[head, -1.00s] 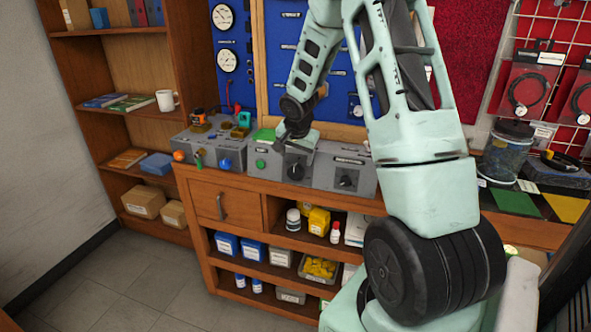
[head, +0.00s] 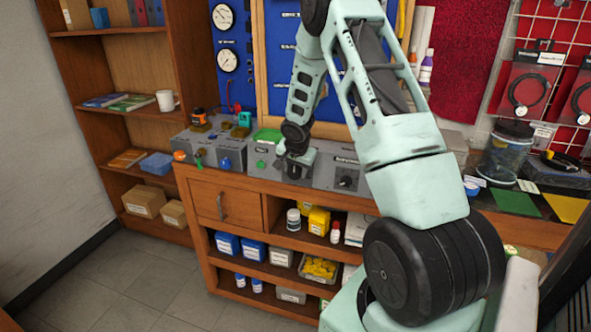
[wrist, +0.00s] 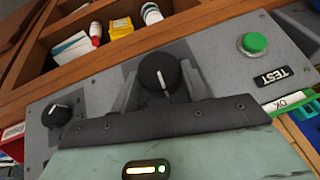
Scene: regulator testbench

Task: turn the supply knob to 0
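In the wrist view a round black knob (wrist: 160,74) with a white pointer line stands on a grey panel. It is probably the supply knob, but its label is hidden. The pointer runs nearly along the picture's vertical, slightly tilted. My gripper (wrist: 161,80) has one grey finger on either side of the knob, fingers apart, and I make out no clear grip on it. In the head view my gripper (head: 296,163) is down at the middle of the grey bench unit (head: 322,173), mostly covering this knob.
A second black knob (wrist: 57,116) sits on the same panel, also in the head view (head: 345,182). A green button (wrist: 255,43) with a TEST label lies on the other side. Valves and small fittings (head: 225,130) stand on the left of the bench. Shelves with boxes are below.

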